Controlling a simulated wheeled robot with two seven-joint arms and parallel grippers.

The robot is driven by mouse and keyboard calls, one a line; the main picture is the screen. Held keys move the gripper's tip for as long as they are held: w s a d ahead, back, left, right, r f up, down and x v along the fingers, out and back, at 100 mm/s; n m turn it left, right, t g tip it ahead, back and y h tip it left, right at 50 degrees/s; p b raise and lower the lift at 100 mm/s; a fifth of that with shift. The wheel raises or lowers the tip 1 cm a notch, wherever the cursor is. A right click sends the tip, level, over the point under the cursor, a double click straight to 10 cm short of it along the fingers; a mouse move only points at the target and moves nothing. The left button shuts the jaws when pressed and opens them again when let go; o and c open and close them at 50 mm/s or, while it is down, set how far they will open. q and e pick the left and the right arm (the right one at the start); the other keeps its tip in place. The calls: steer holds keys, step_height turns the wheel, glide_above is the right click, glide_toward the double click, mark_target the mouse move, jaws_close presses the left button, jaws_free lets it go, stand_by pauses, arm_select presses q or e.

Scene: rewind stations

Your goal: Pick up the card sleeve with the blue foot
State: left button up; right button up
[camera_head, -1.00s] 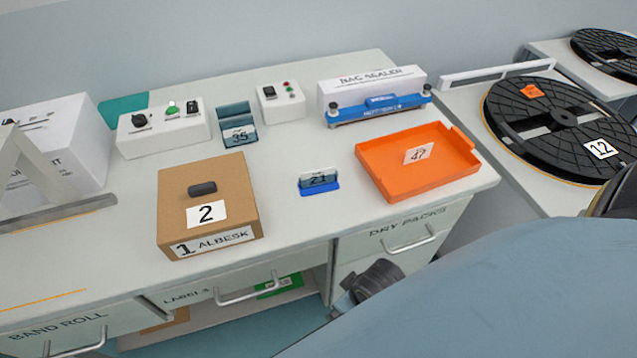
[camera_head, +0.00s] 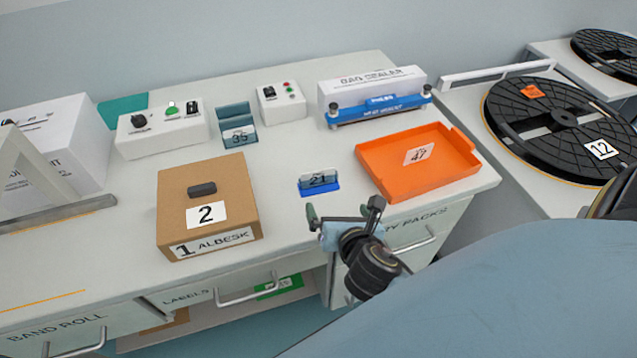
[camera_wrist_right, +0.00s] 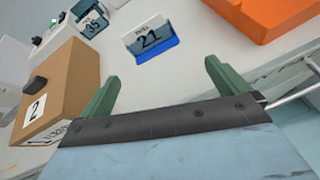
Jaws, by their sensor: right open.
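The card sleeve with the blue foot (camera_head: 319,182) stands on the bench, with a label reading 21. It also shows in the right wrist view (camera_wrist_right: 150,40), ahead of the fingers and upright on its blue foot. My right gripper (camera_head: 342,216) is at the bench's front edge, just in front of the sleeve and apart from it. In the right wrist view its two green fingers (camera_wrist_right: 160,82) are spread wide with nothing between them. My left gripper is not in view.
An orange tray (camera_head: 374,177) marked 47 stands right of the sleeve, and a brown box (camera_head: 171,212) marked 2 stands left. Behind are a holder (camera_head: 236,113) with card 35 and a blue-fronted bag sealer (camera_head: 379,108). The bench around the sleeve is clear.

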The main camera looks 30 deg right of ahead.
mark_target(319, 182)
steer(key=n, duration=0.2)
steer(key=w, duration=0.1)
steer(key=shift+a+r+n+t, duration=0.1)
steer(key=shift+a+n+t, duration=0.2)
steer(key=shift+n, duration=0.1)
steer(key=b+x, duration=0.1)
steer(key=x, duration=0.7)
steer(key=shift+w, duration=0.1)
steer(key=b+x, duration=0.1)
steer(key=x, duration=0.4)
steer(key=shift+w+b, duration=0.15)
steer(key=shift+b, duration=0.15)
steer(key=shift+r, duration=0.1)
steer(key=c, duration=0.7)
